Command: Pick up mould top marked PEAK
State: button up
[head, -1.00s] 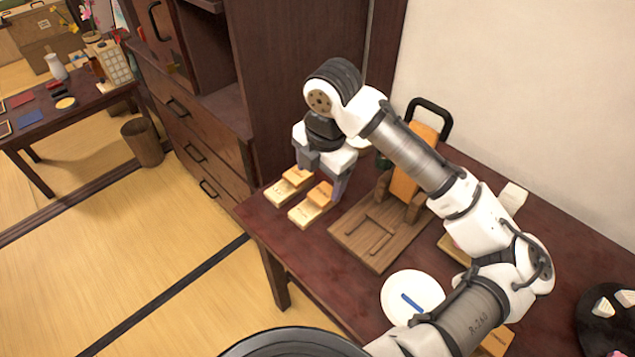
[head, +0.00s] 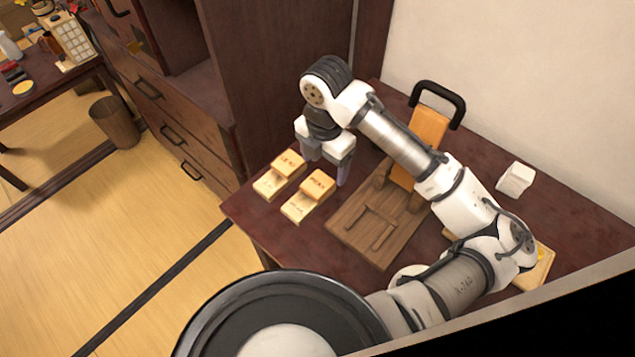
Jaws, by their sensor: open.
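The mould top marked PEAK (head: 318,183) is a light wooden block lying partly over its pale base (head: 298,209), near the table's left edge. A similar top (head: 288,162), whose mark looks like LEAF, lies on another base (head: 269,185) just to its left. My gripper (head: 326,166) is open and empty, pointing down just behind the two tops. Its right finger is close to the back right of the PEAK top. I cannot tell the exact height or any touch.
A dark wooden press stand (head: 350,232) with an upright orange board (head: 430,132) and black handle stands to the right. A white block (head: 515,179) lies at the back right. My forearm hides part of the table. A dark cabinet (head: 284,100) stands behind left.

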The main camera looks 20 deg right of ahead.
jog(key=shift+w+a+f+p, duration=0.1)
jog(key=shift+w+f+p, duration=0.1)
jog(key=shift+f, duration=0.8)
jog(key=shift+w+d+f+p, duration=0.1)
jog(key=shift+f+p, duration=0.15)
jog(key=shift+f, duration=0.7)
jog(key=shift+w+a+f+p, duration=0.1)
jog(key=shift+w+f+p, duration=0.1)
jog(key=shift+f, duration=0.8)
jog(key=c, duration=1.1)
jog(key=shift+o, duration=0.2)
